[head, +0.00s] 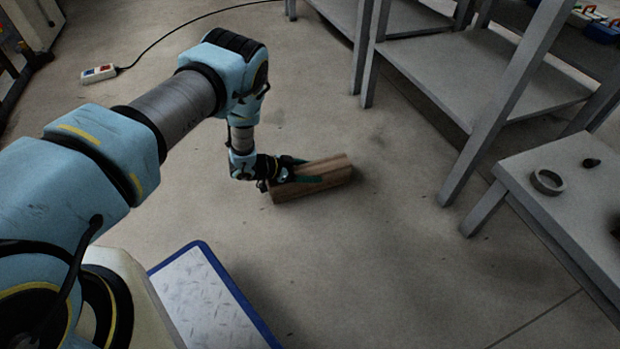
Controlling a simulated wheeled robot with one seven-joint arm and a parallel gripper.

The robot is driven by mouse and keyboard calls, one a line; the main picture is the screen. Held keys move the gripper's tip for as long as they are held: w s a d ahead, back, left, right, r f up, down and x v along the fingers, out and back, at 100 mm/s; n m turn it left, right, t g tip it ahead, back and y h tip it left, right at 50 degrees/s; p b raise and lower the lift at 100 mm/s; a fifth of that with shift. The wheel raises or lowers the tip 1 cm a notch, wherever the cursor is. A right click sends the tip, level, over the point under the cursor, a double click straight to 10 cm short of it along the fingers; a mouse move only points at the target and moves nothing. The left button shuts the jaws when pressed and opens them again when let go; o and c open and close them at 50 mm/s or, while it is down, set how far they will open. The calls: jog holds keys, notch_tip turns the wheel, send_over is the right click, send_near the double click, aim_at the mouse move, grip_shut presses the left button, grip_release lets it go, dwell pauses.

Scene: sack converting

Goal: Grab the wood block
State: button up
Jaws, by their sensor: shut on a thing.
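The wood block (335,172) is a long brown piece lying on the concrete floor near the middle of the head view. It is angled, with its right end farther up in the picture. My gripper (305,172) is at the block's left part, with its green fingers on the block. The gripper is shut on the block. The wrist and fingers hide some of the block's left end. I cannot tell whether the block is clear of the floor.
Grey metal tables (470,75) stand at the upper right. A lower grey table (560,200) at the right holds a ring (547,182) and a small dark part (591,162). A power strip (99,74) with a black cable lies at the upper left. Floor below the block is clear.

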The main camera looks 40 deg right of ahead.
grip_shut()
